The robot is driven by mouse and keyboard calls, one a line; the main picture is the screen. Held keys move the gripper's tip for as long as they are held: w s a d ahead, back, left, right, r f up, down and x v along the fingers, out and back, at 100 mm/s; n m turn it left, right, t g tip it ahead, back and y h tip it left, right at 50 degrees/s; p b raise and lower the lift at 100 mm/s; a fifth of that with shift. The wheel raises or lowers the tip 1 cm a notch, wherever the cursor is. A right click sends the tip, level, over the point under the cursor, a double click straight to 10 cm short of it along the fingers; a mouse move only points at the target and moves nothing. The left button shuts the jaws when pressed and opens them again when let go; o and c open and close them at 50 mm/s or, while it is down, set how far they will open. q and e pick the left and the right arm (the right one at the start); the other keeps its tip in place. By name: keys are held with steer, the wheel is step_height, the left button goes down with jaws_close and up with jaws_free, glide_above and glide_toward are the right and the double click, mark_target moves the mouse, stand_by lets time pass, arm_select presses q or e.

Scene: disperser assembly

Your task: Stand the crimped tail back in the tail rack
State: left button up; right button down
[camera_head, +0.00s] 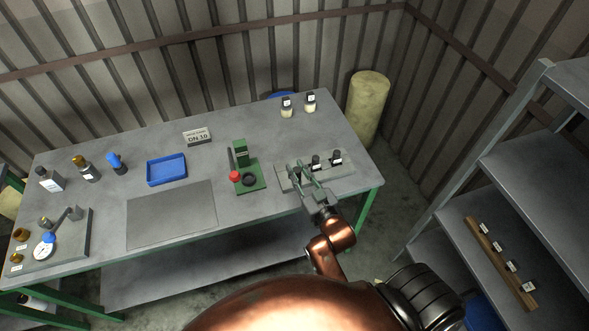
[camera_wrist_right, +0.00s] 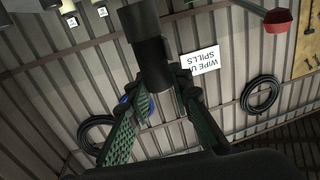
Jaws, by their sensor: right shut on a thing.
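The tail rack (camera_head: 347,169) appears to be the low grey block near the right end of the bench. Two dark pieces with white labels, one (camera_head: 316,162) left of the other (camera_head: 336,158), stand upright in it. My right gripper (camera_head: 299,171) is over the left part of this block. In the right wrist view, my right gripper (camera_wrist_right: 166,82) is shut on a dark cylinder, apparently the crimped tail (camera_wrist_right: 152,62). In the head view the fingers hide most of the held piece, so I cannot tell whether it touches the rack. My left gripper is not in view.
A green press (camera_head: 249,181) with a red knob (camera_head: 235,176) stands left of the rack. Two labelled bottles (camera_head: 286,108) (camera_head: 310,102) stand at the back edge. A blue tray (camera_head: 166,169) and a bare grey mat (camera_head: 171,214) lie farther left. A shelf (camera_head: 480,235) stands at right.

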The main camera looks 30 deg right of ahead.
steer(key=w+d+f, duration=0.2)
steer(key=w+f, duration=0.1)
steer(key=f, duration=0.1)
steer(key=w+d+f+b, duration=0.1)
steer(key=w+f, duration=0.2)
steer(key=w, duration=0.1)
steer(key=w+d+f, duration=0.2)
steer(key=w+f, duration=0.2)
steer(key=shift+d+f, duration=0.35)
steer(key=shift+f, duration=0.45)
steer(key=c, duration=2.1)
jaws_free()
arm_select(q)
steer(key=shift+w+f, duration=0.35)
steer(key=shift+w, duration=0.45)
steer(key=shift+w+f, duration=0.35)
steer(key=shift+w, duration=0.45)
arm_select(e)
steer(key=o, duration=0.4)
steer(key=shift+c, duration=0.2)
